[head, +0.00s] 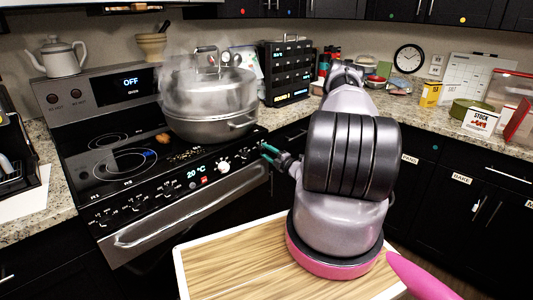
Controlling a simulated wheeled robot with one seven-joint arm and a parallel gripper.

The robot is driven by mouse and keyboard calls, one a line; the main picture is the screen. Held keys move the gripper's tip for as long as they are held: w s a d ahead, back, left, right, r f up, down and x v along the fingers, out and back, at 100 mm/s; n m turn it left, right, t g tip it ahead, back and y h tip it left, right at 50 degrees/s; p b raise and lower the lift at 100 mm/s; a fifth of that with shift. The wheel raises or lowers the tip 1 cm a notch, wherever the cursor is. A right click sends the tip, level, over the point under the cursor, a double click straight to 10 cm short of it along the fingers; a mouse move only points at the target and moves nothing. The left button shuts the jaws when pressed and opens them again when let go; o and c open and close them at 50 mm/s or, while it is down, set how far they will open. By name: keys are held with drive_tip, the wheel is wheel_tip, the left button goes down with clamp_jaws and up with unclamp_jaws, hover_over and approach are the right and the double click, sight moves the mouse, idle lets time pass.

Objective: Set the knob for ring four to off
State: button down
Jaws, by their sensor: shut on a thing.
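The stove's front control panel (150,195) carries several dark knobs on the left, a white knob (222,166) right of the centre, and a small display reading 20 °C (197,173). The knob labels are too small to read. My gripper (268,152) has teal fingertips at the right end of this panel. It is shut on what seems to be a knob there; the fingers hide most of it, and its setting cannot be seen. A large steaming lidded stockpot (208,105) stands on the right side of the cooktop (105,150).
A wooden board with a white rim (235,265) lies in front, below my arm. Crumbs and a small brown piece (162,138) lie on the cooktop. The oven handle (190,210) runs below the panel.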

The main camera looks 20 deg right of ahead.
drive_tip(key=n, duration=0.6)
drive_tip(key=shift+d+f+n+y, duration=0.1)
drive_tip(key=shift+n+y, duration=0.2)
drive_tip(key=shift+n, duration=0.1)
drive_tip(key=n, duration=0.5)
drive_tip(key=shift+n+g, duration=0.3)
drive_tip(key=shift+n, duration=0.1)
drive_tip(key=shift+c, duration=1.6)
unclamp_jaws()
drive_tip(key=shift+s, duration=0.1)
drive_tip(key=v, duration=1)
drive_tip(key=shift+s+d, duration=0.25)
